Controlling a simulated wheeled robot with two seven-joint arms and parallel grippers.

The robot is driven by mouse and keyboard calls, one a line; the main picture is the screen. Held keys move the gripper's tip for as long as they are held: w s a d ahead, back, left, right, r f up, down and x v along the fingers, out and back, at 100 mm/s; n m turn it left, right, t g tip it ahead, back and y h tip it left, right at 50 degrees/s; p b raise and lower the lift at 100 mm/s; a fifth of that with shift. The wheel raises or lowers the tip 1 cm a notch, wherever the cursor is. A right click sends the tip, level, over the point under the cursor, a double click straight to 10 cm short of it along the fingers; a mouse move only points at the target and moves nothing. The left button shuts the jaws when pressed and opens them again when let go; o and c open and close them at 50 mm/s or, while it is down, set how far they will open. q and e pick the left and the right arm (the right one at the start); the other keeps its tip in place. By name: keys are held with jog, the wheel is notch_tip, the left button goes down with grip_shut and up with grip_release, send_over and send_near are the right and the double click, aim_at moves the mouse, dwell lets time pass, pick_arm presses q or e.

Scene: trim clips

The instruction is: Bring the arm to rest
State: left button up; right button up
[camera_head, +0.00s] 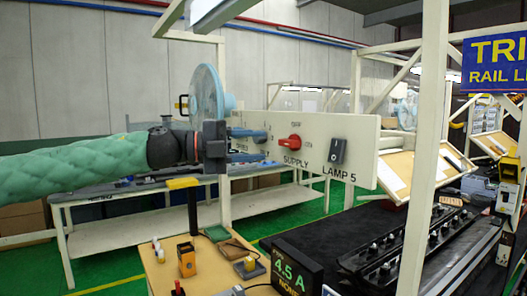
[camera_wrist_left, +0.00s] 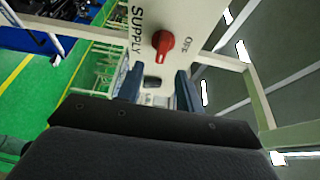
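My left arm, in a green sleeve, reaches in from the left in the head view. Its left gripper (camera_head: 262,146) is in front of the left part of a white switch panel (camera_head: 312,133). In the left wrist view the two dark blue fingers of this gripper (camera_wrist_left: 160,88) stand apart, with the panel (camera_wrist_left: 187,14) beyond them. A small dark part shows between the fingers; I cannot tell whether they touch it. A red SUPPLY knob (camera_head: 290,142) is right of the gripper, and it also shows in the left wrist view (camera_wrist_left: 163,43). My right gripper is not in view.
A black LAMP 5 switch (camera_head: 337,151) is at the panel's right end. A 4.5 A display (camera_head: 292,266) and a yellow-topped post (camera_head: 183,184) stand below. A cream upright (camera_head: 426,150) rises at the right. Black rails (camera_head: 400,243) lie on a dark bench.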

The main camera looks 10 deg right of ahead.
pick_arm(q)
jog(key=shift+a, duration=0.25)
